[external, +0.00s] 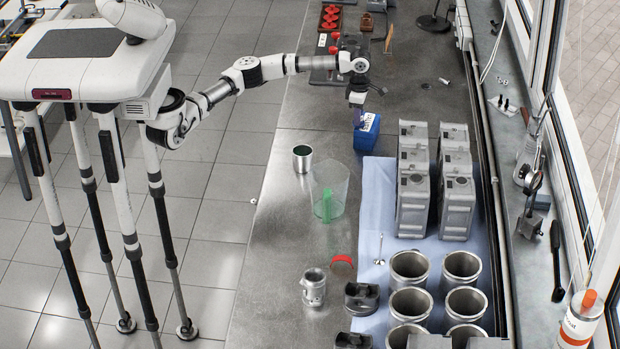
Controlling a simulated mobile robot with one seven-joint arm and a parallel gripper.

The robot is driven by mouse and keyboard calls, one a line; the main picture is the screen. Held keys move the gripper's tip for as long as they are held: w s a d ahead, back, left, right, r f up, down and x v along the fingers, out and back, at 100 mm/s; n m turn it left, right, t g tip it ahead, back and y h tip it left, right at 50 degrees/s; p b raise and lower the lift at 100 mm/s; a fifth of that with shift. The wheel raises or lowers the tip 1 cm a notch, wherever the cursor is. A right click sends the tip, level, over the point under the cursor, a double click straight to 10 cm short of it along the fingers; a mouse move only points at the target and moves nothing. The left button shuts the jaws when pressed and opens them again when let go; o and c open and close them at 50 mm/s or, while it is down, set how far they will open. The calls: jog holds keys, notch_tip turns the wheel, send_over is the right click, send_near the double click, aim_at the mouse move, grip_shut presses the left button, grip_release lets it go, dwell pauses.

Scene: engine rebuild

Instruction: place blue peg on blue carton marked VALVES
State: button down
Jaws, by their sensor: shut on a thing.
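The blue carton (364,140) stands on the grey workbench, at the back left end of the light blue cloth. A white label shows on it, but its print is too small to read. My gripper (357,103) is directly above the carton, pointing down. It is shut on the blue peg (357,117), a small bluish-purple piece just below the fingers. The peg is at the carton's top left edge in the picture. I cannot tell whether it touches the carton.
A metal cup (302,158) and a clear jug (328,190) with a green handle stand left of the carton. Grey engine blocks (413,200) stand to its right on the cloth (376,205). Metal cylinders (409,268) are nearer. A tray with red parts (330,15) lies at the back.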

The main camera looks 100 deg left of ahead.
jog(key=shift+f, duration=0.15)
jog(key=c, duration=1.1)
grip_release()
notch_tip(320, 180, up, 12)
jog(key=b, duration=0.2)
jog(key=shift+r+b, duration=0.2)
jog(key=shift+b, duration=0.15)
